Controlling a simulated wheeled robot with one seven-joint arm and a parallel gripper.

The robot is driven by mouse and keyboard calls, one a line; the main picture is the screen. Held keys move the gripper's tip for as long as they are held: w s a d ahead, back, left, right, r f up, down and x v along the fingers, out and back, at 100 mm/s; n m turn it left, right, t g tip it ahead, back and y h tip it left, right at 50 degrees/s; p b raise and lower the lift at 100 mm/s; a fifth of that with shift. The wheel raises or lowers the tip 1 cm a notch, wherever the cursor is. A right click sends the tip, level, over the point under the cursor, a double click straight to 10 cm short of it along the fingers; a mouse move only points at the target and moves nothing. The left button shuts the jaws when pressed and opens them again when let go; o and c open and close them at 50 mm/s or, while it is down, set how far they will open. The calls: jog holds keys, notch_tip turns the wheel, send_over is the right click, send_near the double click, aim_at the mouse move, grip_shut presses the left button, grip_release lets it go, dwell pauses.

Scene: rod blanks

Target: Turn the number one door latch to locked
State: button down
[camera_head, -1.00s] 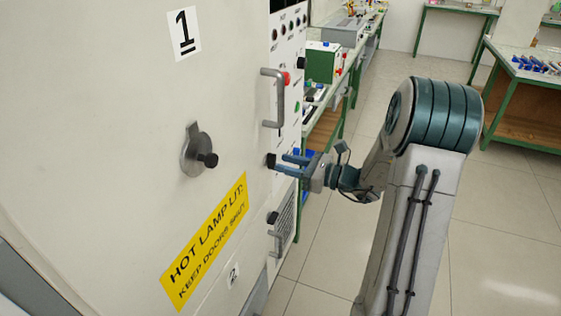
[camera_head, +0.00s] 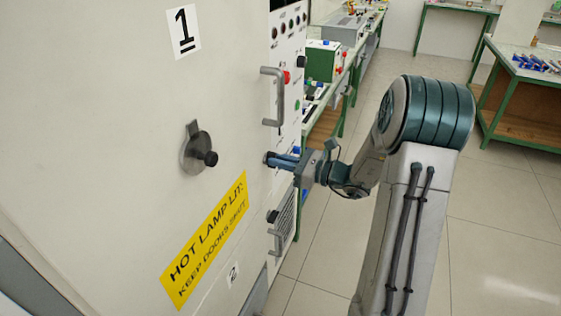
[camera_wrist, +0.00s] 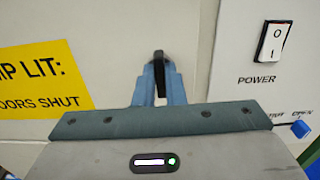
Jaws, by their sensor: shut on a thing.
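The number one door (camera_head: 110,130) is a large pale panel with a black "1" label (camera_head: 184,30) on it. Its dark latch (camera_wrist: 159,60) sits near the door's right edge, below the grey door handle (camera_head: 272,97). My gripper (camera_head: 272,160) reaches it from the right in the head view and is shut on it. In the wrist view the blue fingers (camera_wrist: 159,78) stand on either side of the latch, which looks upright there; its lower part is partly hidden between them. In the head view the fingers cover most of it.
A round metal cover with a black knob (camera_head: 198,154) and a yellow warning sign (camera_head: 207,240) are on the door. A power switch (camera_wrist: 274,41) is on the panel to the right. A second handle (camera_head: 274,240) is below. Benches stand behind; the floor at right is clear.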

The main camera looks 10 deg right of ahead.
jog(key=shift+f, duration=0.1)
jog(key=n+b, duration=0.6)
jog(key=b, duration=0.2)
jog(key=n+b, duration=0.5)
jog(key=b, duration=0.4)
jog(key=n+b, duration=0.6)
jog(key=b, duration=0.3)
jog(key=shift+s+a+f+n, duration=0.2)
jog(key=shift+s+f+n, duration=0.05)
jog(key=shift+f+n, duration=0.05)
jog(key=shift+r, duration=0.1)
jog(key=c, duration=1.5)
grip_release()
jog(key=shift+d, duration=0.1)
